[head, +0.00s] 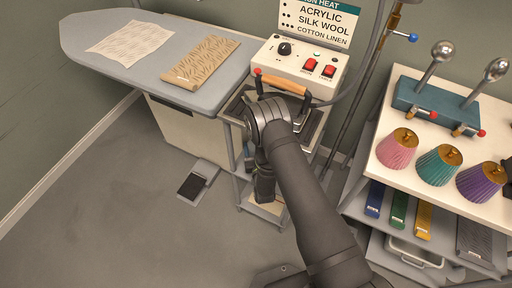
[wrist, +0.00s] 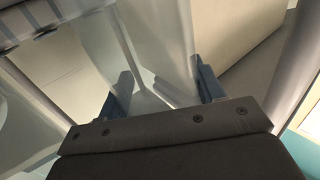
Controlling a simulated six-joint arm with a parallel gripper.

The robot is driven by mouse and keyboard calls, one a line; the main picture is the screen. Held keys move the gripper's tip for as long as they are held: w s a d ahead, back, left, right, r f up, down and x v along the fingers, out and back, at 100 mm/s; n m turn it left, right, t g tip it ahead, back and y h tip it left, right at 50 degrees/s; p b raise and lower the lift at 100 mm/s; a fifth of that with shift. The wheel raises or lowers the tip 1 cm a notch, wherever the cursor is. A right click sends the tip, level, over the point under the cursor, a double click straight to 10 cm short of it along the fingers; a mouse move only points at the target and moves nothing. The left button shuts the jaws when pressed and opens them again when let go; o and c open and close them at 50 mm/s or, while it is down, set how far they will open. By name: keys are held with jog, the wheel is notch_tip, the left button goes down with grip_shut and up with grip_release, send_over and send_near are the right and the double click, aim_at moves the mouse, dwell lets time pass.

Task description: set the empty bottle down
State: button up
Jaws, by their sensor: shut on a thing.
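In the wrist view, my gripper (wrist: 165,88) has its two blue-grey fingers on either side of a clear, empty-looking bottle (wrist: 150,45) and is shut on it. The bottle's outline is faint, and its base is not clear in this view. In the head view, my arm bends over the small grey stand beside the ironing board, and my gripper (head: 264,190) points down at the stand's lower part. The bottle cannot be made out for certain there. I cannot tell whether it touches a surface.
A control box (head: 298,66) and a wooden-handled iron (head: 284,84) are above the stand. An ironing board (head: 120,28) extends left. A white-topped shelf unit (head: 392,172) with colored cones stands right. A pedal (head: 192,186) lies on the otherwise clear floor (head: 110,215).

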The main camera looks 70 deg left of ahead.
jog(key=shift+f, duration=0.15)
jog(key=o, duration=1.1)
jog(key=d, duration=0.4)
jog(key=s+d, duration=0.1)
jog(key=d, duration=0.3)
jog(key=s+d, duration=0.1)
jog(key=d, duration=0.3)
jog(key=shift+r, duration=0.2)
